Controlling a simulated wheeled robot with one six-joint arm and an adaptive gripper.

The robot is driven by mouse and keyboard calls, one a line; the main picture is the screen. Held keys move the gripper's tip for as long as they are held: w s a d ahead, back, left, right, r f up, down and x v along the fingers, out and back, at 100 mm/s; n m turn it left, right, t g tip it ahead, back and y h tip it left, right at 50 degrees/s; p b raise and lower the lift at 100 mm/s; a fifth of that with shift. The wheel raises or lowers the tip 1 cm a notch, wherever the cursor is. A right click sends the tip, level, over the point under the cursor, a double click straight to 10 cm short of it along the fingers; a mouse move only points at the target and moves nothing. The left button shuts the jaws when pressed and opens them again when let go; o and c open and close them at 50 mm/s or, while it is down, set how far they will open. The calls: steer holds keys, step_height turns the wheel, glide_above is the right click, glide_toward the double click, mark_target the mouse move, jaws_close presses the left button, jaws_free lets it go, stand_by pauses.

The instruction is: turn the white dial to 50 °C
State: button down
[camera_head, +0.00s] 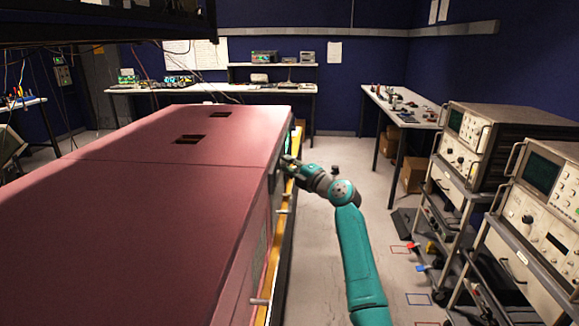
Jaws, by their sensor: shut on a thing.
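A long pink foam enclosure (150,215) fills the left and centre of the view. My teal arm reaches up from the bottom, and my gripper (288,161) is at the enclosure's far right side face, near its top edge. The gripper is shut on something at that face. The white dial and its scale cannot be made out from this angle, so its setting is not visible. The side face is seen almost edge-on.
Handles (261,301) stick out of the enclosure's right side, above a yellow strip. Instrument carts (505,215) stand at the right, with a workbench (403,110) behind them. Another bench (220,89) runs along the back wall. The floor between enclosure and carts is mostly free.

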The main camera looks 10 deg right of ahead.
steer(key=shift+w+d+r+m+g+h, duration=0.1)
steer(key=shift+r+m+g+h, duration=0.1)
steer(key=shift+m+g, duration=1.2)
steer(key=shift+w+a+r+m+g+h, duration=0.15)
steer(key=shift+m+g, duration=0.85)
steer(key=shift+g, duration=0.8)
steer(key=shift+w+d+r+m+g+h, duration=0.1)
steer(key=shift+d+r+m+g, duration=0.1)
steer(key=shift+m+g, duration=1.2)
steer(key=shift+g, duration=0.5)
steer(key=c, duration=0.9)
jaws_free()
